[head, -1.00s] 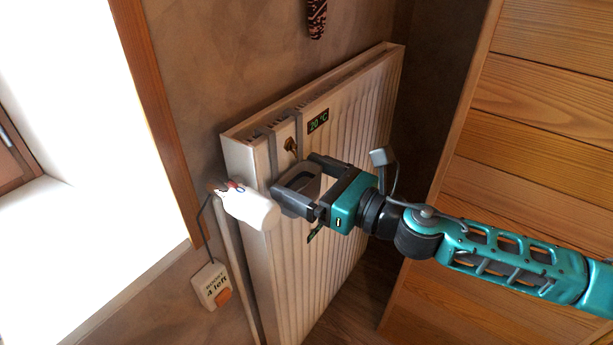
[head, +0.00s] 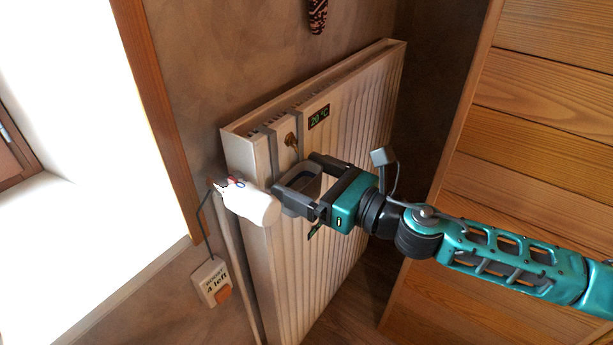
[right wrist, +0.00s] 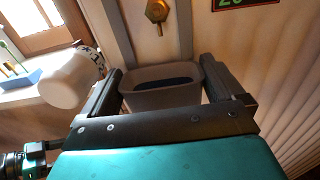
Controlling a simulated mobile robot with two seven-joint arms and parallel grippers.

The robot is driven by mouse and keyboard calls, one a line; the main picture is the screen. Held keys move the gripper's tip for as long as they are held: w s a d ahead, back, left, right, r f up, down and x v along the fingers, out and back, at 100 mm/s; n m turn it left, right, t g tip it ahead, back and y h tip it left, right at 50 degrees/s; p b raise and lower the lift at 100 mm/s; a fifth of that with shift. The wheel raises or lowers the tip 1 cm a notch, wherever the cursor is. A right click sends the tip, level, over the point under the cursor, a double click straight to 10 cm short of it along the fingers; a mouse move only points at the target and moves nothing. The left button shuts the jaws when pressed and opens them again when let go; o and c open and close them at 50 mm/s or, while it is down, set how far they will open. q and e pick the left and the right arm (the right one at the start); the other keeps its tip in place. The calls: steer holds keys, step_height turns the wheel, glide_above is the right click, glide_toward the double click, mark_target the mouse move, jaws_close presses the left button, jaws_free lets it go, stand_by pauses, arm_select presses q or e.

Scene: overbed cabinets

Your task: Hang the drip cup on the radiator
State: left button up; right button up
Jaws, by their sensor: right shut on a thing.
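The drip cup, a small grey open-topped cup (head: 304,181), is between the fingers of my right gripper (head: 295,174), which is shut on it. It also shows in the right wrist view (right wrist: 160,100), roughly upright, its dark inside visible. The cup is in front of the white radiator (head: 335,215), below a brass fitting (head: 291,139). The brass fitting shows above the cup in the right wrist view too (right wrist: 157,11). Two grey vertical strips (head: 271,150) run down the radiator on either side of the fitting. I cannot tell whether the cup touches the radiator.
A white cylindrical valve head (head: 252,204) sticks out just left of the cup, close to the gripper. A display (head: 319,117) is on the radiator's upper front. Wooden panelling (head: 540,130) stands right.

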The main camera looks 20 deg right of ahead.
arm_select(q)
steer(key=shift+s, duration=0.15)
arm_select(e)
steer(key=o, duration=0.7)
steer(key=shift+c, duration=0.2)
arm_select(q)
steer(key=shift+f, duration=0.15)
arm_select(e)
steer(key=shift+s+d, duration=0.1)
steer(key=shift+s+d+f, duration=0.1)
steer(key=shift+s+d, duration=0.05)
steer(key=shift+s, duration=0.05)
steer(key=b+v, duration=0.3)
steer(key=v, duration=0.3)
steer(key=shift+f, duration=0.1)
arm_select(q)
steer(key=shift+w+d+f+h+b, duration=0.15)
steer(key=shift+w+d+f+b, duration=0.2)
steer(key=shift+d+f+b, duration=0.3)
steer(key=shift+w+d+f+h+b, duration=0.15)
steer(key=shift+w+d+f+b, duration=0.3)
steer(key=shift+b, duration=0.25)
arm_select(e)
steer(key=v, duration=0.6)
